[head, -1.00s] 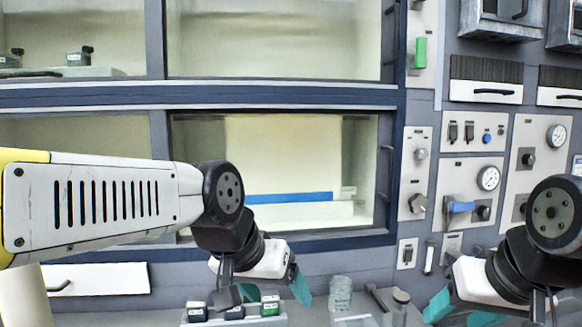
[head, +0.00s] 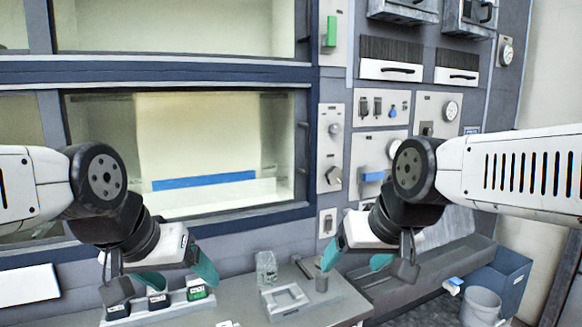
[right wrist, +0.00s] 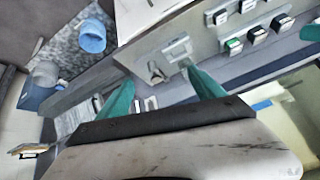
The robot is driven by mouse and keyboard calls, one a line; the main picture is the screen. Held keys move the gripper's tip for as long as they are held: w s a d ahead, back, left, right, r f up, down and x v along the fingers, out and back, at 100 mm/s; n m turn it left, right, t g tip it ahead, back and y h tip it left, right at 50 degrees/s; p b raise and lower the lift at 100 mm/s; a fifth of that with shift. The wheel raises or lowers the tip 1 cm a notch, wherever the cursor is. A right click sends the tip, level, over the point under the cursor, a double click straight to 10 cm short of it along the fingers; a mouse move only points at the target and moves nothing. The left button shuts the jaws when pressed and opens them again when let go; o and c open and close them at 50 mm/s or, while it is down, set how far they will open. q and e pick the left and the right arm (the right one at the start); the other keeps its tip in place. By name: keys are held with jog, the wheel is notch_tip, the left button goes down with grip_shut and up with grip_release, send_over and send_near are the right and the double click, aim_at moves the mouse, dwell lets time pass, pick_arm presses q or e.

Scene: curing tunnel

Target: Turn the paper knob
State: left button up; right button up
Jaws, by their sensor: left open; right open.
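Several knobs show on the grey wall panels in the head view; their labels are too small to read, so I cannot tell which is the paper knob. A round knob (head: 334,128) sits above a larger angular knob (head: 334,174) on the narrow panel beside the window. A blue-handled control (head: 372,176) and a dark knob (head: 427,130) are further right. My right gripper (head: 357,260) is open and empty, below these panels and above the bench; its teal fingers also show in the right wrist view (right wrist: 158,75). My left gripper (head: 178,272) is open above the block tray.
A blue bin (head: 508,275) and grey bucket (head: 481,305) are at lower right. A windowed chamber (head: 215,150) fills the left.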

jog(key=w+d+r+n+t+h, duration=0.1)
jog(key=w+d+t, duration=0.15)
jog(key=w, duration=0.45)
jog(key=w+d+r+t, duration=0.1)
jog(key=w+d+r, duration=0.15)
jog(key=w, duration=0.45)
jog(key=w+d+r+n+t+h, duration=0.1)
jog(key=w+d+t, duration=0.15)
jog(key=w, duration=0.45)
jog(key=n+t+y, duration=0.1)
jog(key=n+t, duration=0.1)
send_near(336, 176)
jog(key=s+d+f, duration=0.1)
jog(key=s+d, duration=0.1)
jog(key=s, duration=0.1)
jog(key=w+a+n+y, duration=0.1)
jog(key=w, duration=0.3)
jog(key=w+f+n+t+y, duration=0.1)
jog(key=w+y, duration=0.1)
jog(key=w, duration=0.2)
jog(key=w+a+f+n+t+y, duration=0.1)
jog(key=w+y, duration=0.1)
jog(key=w, duration=0.3)
jog(key=shift+a+n, duration=0.3)
jog(key=shift+n, duration=0.1)
jog(key=shift+c, duration=0.2)
jog(key=c, duration=1.4)
jog(key=shift+o, duration=0.2)
jog(key=shift+m, duration=0.4)
